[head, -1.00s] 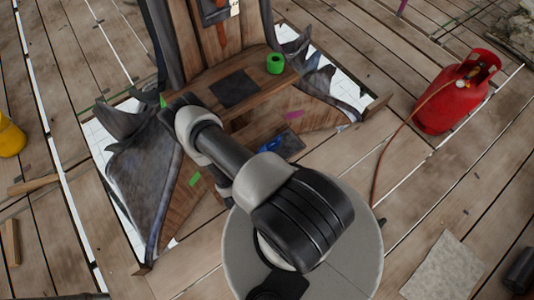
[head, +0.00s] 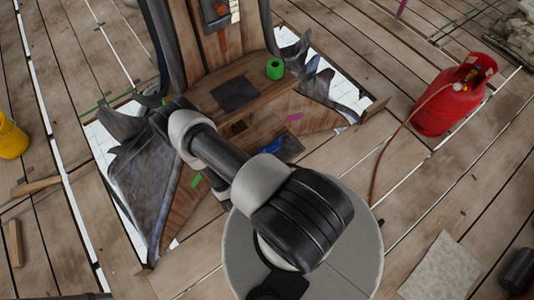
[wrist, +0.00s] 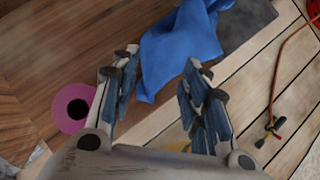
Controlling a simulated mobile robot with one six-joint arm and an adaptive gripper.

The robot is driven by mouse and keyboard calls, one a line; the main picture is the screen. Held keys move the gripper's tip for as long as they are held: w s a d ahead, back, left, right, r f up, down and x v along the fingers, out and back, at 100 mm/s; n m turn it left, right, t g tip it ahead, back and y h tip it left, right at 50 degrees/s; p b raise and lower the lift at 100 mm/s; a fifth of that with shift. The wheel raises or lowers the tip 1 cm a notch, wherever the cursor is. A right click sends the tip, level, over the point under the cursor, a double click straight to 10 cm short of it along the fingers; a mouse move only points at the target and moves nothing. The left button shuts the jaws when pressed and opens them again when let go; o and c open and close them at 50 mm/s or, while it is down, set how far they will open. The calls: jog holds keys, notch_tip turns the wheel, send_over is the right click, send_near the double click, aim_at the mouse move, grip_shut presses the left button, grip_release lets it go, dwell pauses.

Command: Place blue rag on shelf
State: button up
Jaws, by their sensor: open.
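The blue rag (head: 272,146) lies crumpled on a dark grey mat (head: 290,150) on the lower wooden level. In the wrist view the rag (wrist: 180,48) is ahead of my gripper (wrist: 158,72), its lower edge close to the fingertips. My gripper's two fingers are spread apart with nothing held between them. In the head view my arm hides the gripper. A wooden shelf (head: 258,78) stands above the rag, bearing a dark square mat (head: 235,93) and a green roll (head: 275,68). I cannot tell whether a finger touches the rag.
A pink roll (wrist: 75,106) lies left of my gripper; it shows as pink in the head view (head: 293,117). Grey jagged sheeting (head: 135,180) flanks the structure. The shelf's middle has bare room.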

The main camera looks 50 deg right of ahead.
jog(key=a+r+p, duration=0.3)
jog(key=r+p, duration=0.2)
jog(key=r, duration=0.2)
jog(key=shift+p, duration=0.35)
jog(key=shift+d+f, duration=0.2)
jog(key=shift+d, duration=0.15)
jog(key=c, duration=0.4)
jog(key=d+f, duration=0.1)
jog(key=d, duration=0.1)
jog(key=w+d+f, duration=0.1)
jog(key=d, duration=0.2)
jog(key=d+f, duration=0.1)
jog(key=d, duration=0.2)
jog(key=shift+w, duration=0.35)
grip_shut()
notch_tip(320, 180, down, 2)
jog(key=shift+a+f, duration=0.15)
jog(key=shift+f, duration=0.35)
